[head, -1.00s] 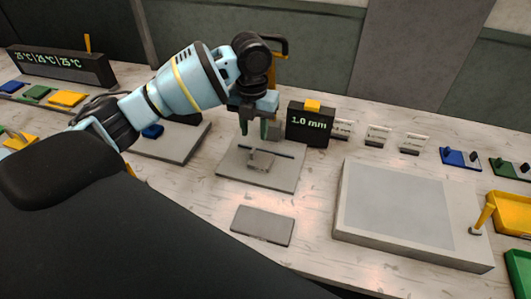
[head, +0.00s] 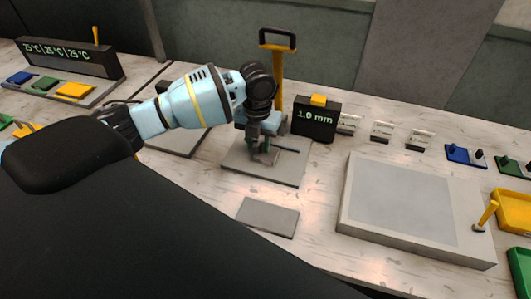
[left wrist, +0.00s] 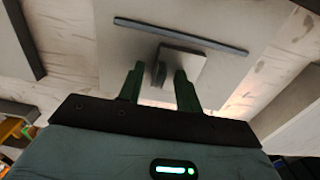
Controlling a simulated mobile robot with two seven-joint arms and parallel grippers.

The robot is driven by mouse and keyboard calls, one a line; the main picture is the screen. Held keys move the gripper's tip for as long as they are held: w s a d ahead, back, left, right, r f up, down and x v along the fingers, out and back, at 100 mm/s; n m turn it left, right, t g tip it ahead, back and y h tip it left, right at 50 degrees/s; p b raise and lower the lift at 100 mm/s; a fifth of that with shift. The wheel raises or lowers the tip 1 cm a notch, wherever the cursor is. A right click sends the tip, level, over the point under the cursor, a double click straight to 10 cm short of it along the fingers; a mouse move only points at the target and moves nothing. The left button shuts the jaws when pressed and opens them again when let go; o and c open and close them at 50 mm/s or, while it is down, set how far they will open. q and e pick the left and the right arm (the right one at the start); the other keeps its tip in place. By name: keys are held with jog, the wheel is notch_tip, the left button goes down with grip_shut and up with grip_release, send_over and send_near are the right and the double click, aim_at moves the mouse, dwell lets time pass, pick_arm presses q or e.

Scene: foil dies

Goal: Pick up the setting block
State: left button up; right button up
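A small grey block with an upright grip (left wrist: 190,62), which looks like the setting block, rests on a flat grey plate (head: 240,167). My left gripper (head: 262,150) points down over it and largely hides it in the head view. In the left wrist view, the green fingers of my left gripper (left wrist: 160,74) stand apart, one on each side of the block's upright grip. A gap shows beside the grip, so the fingers are open. My right gripper is in neither view.
A black display reading 1.0 mm (head: 315,121) stands just right of the plate, and a yellow post with a black handle (head: 277,75) rises behind. A loose grey slab (head: 268,217) lies in front. A large grey tray (head: 400,248) is at the right.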

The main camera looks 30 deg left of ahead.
aim_at(259, 146)
pick_arm(q)
grip_shut()
jog(key=shift+r, duration=0.15)
dwell(0.4)
jog(key=shift+r, duration=0.9)
jog(key=shift+s+d+r, duration=0.15)
jog(key=shift+s+r, duration=0.05)
jog(key=shift+r, duration=0.25)
jog(key=shift+s+d+r, duration=0.15)
jog(key=shift+s+r, duration=0.05)
jog(key=shift+r, duration=0.2)
jog(key=s+d, duration=0.2)
jog(key=s, duration=0.2)
jog(key=s+d+r, duration=0.1)
jog(key=s+d, duration=0.2)
jog(key=s, duration=0.1)
jog(key=s+d, duration=0.3)
jog(key=s, duration=0.1)
jog(key=shift+s+r+p, duration=0.15)
jog(key=shift+s+p, duration=0.15)
jog(key=shift+s, duration=0.05)
